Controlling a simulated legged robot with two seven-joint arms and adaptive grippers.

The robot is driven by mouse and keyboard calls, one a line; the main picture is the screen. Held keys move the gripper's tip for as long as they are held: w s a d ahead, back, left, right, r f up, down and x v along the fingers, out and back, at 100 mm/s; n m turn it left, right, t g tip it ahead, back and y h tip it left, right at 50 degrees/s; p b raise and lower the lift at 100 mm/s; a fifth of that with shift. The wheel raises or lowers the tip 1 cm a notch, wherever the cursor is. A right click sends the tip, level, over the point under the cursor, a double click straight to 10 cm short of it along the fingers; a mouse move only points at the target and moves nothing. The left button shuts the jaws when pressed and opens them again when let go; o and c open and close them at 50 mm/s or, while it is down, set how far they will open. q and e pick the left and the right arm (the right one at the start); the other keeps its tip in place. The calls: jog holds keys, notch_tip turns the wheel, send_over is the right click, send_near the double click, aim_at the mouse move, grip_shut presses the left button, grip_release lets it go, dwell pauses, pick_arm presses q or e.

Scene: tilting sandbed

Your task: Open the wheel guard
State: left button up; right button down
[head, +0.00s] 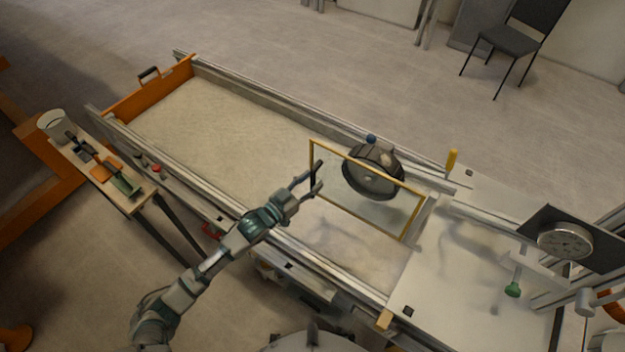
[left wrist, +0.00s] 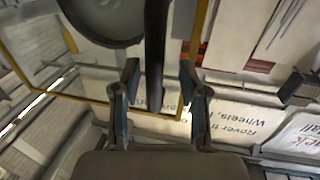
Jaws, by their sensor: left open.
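The wheel guard is a clear panel in a yellow frame (head: 362,163), standing upright over the sand in front of the dark wheel (head: 372,172). Its frame also shows in the left wrist view (left wrist: 198,30), with the round wheel behind the panel. A dark upright handle bar (head: 313,176) is at the guard's left end. My left gripper (head: 312,184) is at that end. In the left wrist view my left gripper (left wrist: 159,82) is open, with one finger on each side of the dark bar (left wrist: 156,45). I cannot tell whether a finger touches it. My right gripper is out of view.
The long sandbed (head: 220,115) has metal side rails. A side table (head: 100,170) with tools and a white cup (head: 51,124) stands at the left. A dial gauge (head: 565,241) and a green knob (head: 513,289) are at the right. A chair (head: 512,40) stands far back.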

pick_arm(q)
jog(key=shift+w+d, duration=0.1)
jog(key=shift+w, duration=0.15)
jog(key=shift+d, duration=0.5)
jog(key=shift+c, duration=1.1)
jog(key=shift+d, duration=0.15)
jog(key=c, duration=0.4)
grip_shut()
jog(key=shift+s+a, duration=0.1)
jog(key=shift+a, duration=0.1)
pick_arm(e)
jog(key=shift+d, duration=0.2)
